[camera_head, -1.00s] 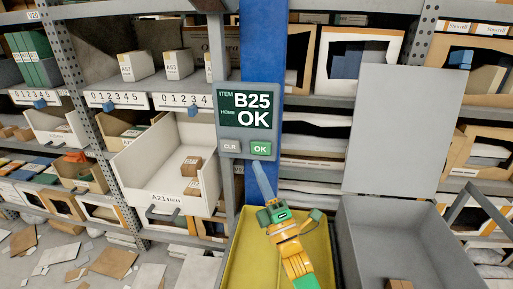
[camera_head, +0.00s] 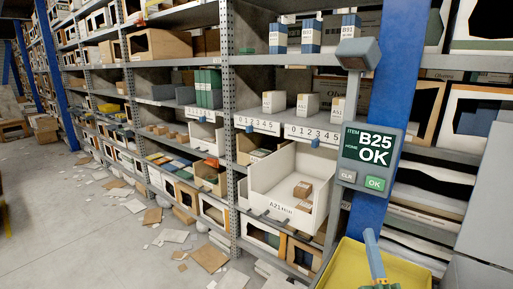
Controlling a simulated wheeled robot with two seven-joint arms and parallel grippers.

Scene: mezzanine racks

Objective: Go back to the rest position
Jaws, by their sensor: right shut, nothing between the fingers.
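My right gripper (camera_head: 374,255) shows at the bottom right, with its fingers together and nothing between them. It points up over the yellow tote (camera_head: 345,268), below the screen unit, and appears clear of the green OK button. Only its fingers and a bit of the green body show; the rest is cut off by the lower edge. The screen unit (camera_head: 368,158) on the blue post reads "ITEM B25 OK" and has a CLR and an OK button. My left gripper is out of view.
A white bin marked A21 (camera_head: 290,190) with small cartons juts out from the rack left of the screen. Racks (camera_head: 180,60) run off to the left. Cardboard and paper litter the floor (camera_head: 110,245). A grey panel (camera_head: 490,200) stands at the right edge.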

